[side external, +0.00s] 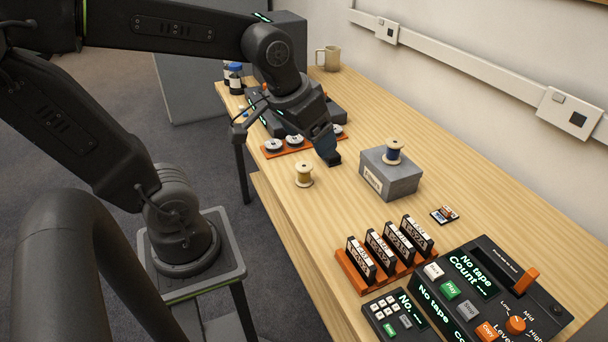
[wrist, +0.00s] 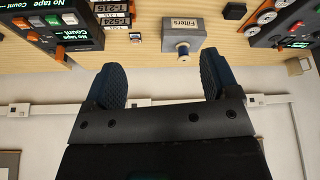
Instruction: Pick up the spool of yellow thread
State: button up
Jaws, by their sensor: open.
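A spool of blue thread (side external: 394,153) stands on a grey box (side external: 401,183) labelled "Filters" (wrist: 185,24). An orange tray of reels (side external: 275,153) lies behind the yellow spool. A tape rack (side external: 360,280) and a control panel (side external: 500,320) stand nearer the camera. A mug (side external: 329,58) stands far back.

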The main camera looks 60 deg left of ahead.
jog(key=w+a+f+n+g, duration=0.2)
jog(key=w+a+f+n, duration=0.3)
jog(key=a, duration=0.4)
jog(key=n+g, duration=0.2)
jog(key=n, duration=0.2)
send_over(304, 175)
jog(key=f, duration=1)
jog(key=shift+w+a, duration=0.15)
jog(key=shift+a, duration=0.15)
jog(key=f, duration=0.7)
jog(key=shift+w+a+f, duration=0.25)
jog(key=shift+a+f, duration=0.05)
jog(key=shift+a, duration=0.05)
jog(key=shift+a+f, duration=0.2)
jog(key=shift+f, duration=2.65)
jog(key=shift+c, duration=0.3)
jog(key=c, duration=0.9)
